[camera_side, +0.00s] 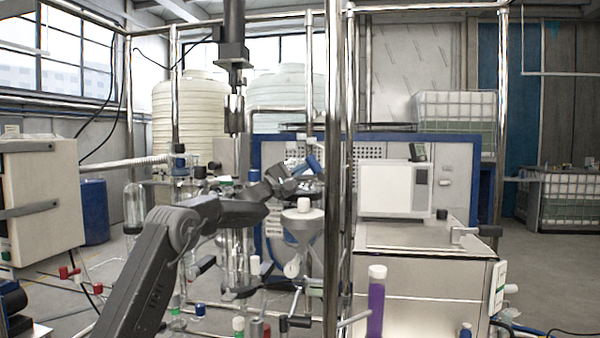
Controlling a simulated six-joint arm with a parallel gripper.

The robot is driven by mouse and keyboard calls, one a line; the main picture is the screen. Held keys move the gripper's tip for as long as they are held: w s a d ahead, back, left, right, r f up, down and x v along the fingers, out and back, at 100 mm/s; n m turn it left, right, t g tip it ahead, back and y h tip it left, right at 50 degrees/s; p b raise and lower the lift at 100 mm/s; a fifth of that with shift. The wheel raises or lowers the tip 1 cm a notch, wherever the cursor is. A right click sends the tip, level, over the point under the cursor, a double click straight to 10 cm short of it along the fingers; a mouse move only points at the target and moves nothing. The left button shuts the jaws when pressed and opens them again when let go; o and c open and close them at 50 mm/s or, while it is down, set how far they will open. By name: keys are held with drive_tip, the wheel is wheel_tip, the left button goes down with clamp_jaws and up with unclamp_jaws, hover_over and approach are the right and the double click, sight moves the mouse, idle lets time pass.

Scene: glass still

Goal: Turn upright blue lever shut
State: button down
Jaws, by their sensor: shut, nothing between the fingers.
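A small blue piece (314,163), which looks like the blue lever, stands tilted beside the tall steel post, just above and right of my gripper. My gripper (306,184) is at the end of the dark grey arm that reaches in from the lower left. It is shut, with nothing visible held. It is close to the blue piece, but I cannot tell whether they touch. The lever's base and valve are hidden behind my gripper and the crowded glassware.
A steel post (340,230) stands close on the right of my gripper. A glass funnel vessel with a white cap (303,204) stands just below it. Glass tubes and clamps crowd the lower middle. A purple-filled tube (375,305) stands at the lower right, before a steel bench (430,270).

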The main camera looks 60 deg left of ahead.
sight(306, 159)
drive_tip(key=shift+r, duration=0.15)
drive_tip(key=m+g, duration=0.1)
drive_tip(key=r+m+g, duration=0.1)
drive_tip(key=g, duration=0.1)
drive_tip(key=w+d+r+m+g, duration=0.1)
drive_tip(key=m, duration=0.1)
drive_tip(key=shift+r+h, duration=0.15)
drive_tip(key=shift+h, duration=0.25)
drive_tip(key=shift+w+d+r+g, duration=0.1)
drive_tip(key=shift+g, duration=0.2)
drive_tip(key=shift+w+d+r, duration=0.15)
drive_tip(key=shift+d+r, duration=0.1)
